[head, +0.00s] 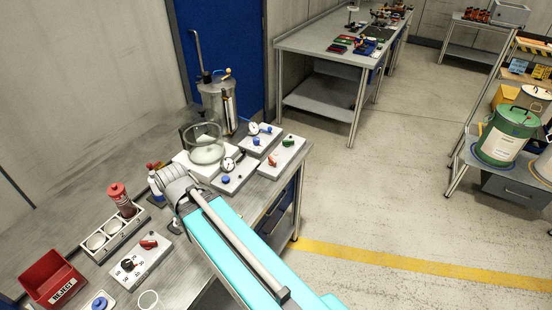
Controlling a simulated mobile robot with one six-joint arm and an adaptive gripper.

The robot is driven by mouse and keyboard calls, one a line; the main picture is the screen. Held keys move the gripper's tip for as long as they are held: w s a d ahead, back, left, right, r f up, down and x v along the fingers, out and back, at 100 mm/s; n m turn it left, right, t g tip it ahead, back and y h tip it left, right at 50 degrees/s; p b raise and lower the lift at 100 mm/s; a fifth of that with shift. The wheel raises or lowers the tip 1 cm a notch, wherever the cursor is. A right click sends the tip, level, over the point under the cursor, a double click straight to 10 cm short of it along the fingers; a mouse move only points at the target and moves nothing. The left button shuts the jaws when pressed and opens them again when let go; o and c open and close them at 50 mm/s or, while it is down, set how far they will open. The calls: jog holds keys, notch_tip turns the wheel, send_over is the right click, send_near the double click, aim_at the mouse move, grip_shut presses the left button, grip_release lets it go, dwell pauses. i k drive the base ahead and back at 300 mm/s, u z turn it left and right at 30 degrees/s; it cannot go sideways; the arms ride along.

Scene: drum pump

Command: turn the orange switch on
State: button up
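A small orange-red switch (272,160) sits on the right-hand pale panel (279,170) of the workbench, near a green knob (288,142). I cannot tell its setting at this size. Another red switch (148,243) is on the dial panel at the front left, beside a black dial (127,264). My turquoise arm reaches in from the bottom, and its grey wrist end is over the bench, left of the panel with the orange-red switch. My gripper's fingers are hidden behind the wrist.
A glass bowl (205,150), gauge panels (236,176) and a metal drum (217,103) stand close behind the wrist. Open floor lies right of the bench.

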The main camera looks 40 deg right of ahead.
aim_at(271, 162)
jog(key=z, duration=1.45)
jog(key=k, duration=0.65)
jog(key=u, duration=0.25)
jog(key=i, duration=0.5)
